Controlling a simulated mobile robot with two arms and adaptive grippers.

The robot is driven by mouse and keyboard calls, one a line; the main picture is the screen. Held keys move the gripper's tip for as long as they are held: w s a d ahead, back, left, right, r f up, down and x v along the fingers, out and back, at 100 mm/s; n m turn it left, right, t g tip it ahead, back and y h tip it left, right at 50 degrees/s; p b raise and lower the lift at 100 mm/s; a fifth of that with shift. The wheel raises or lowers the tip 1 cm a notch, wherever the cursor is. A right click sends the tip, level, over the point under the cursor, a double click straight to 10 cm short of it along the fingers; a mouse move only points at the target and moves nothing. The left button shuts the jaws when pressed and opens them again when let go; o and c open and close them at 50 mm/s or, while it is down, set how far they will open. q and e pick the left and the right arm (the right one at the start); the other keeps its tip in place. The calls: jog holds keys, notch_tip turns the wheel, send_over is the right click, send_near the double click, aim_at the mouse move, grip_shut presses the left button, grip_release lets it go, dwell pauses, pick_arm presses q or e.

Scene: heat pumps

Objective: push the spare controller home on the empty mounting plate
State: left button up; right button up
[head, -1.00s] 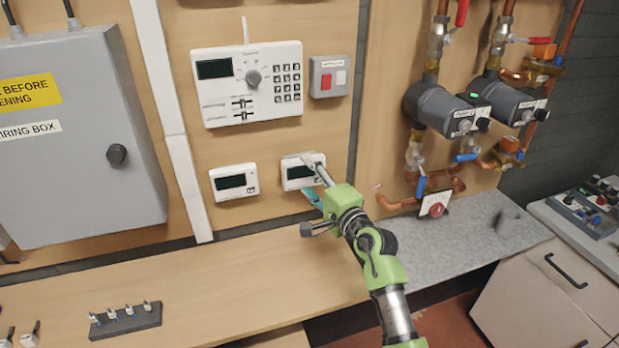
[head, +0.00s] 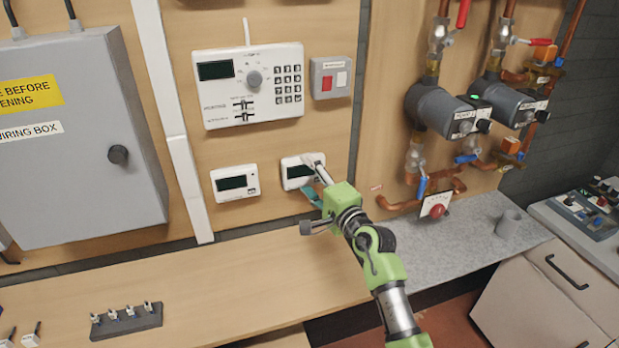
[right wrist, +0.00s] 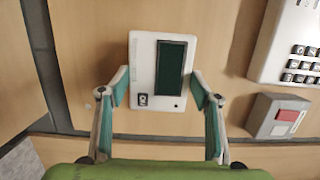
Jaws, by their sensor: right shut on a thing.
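The spare controller (head: 296,171) is a small white box with a dark screen, up against the wooden wall board. It also shows in the right wrist view (right wrist: 146,72), upright along that picture, with a small button at its lower left. My right gripper (right wrist: 161,92) is shut on it, one teal-padded finger at each side; in the head view the green-bodied gripper (head: 313,180) covers its right end. The mounting plate is hidden behind the controller. I cannot tell whether a gap is left between controller and wall. My left gripper is not in view.
A similar white controller (head: 235,182) is on the wall just left. A larger white keypad panel (head: 248,84) and a grey switch box (head: 331,77) are above. Pipes and pumps (head: 446,111) stand to the right. The wooden bench (head: 240,290) below is mostly clear.

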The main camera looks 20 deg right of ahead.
jog(key=shift+w+r, duration=0.1)
jog(key=shift+w, duration=0.15)
dwell(0.6)
jog(key=o, duration=1)
jog(key=shift+w, duration=0.1)
jog(key=shift+a+p+v, duration=0.25)
jog(key=shift+p+v, duration=0.25)
jog(key=shift+v, duration=0.5)
jog(key=shift+s+a+p+v, duration=0.1)
jog(key=shift+a+p+v, duration=0.35)
jog(key=shift+v, duration=1.55)
jog(key=shift+s+a+p+v, duration=0.2)
jog(key=shift+p+v, duration=0.5)
jog(key=shift+v, duration=1.3)
jog(key=shift+w+a+p+v, duration=0.1)
jog(key=shift+a+p+v, duration=0.4)
jog(key=shift+v, duration=1.55)
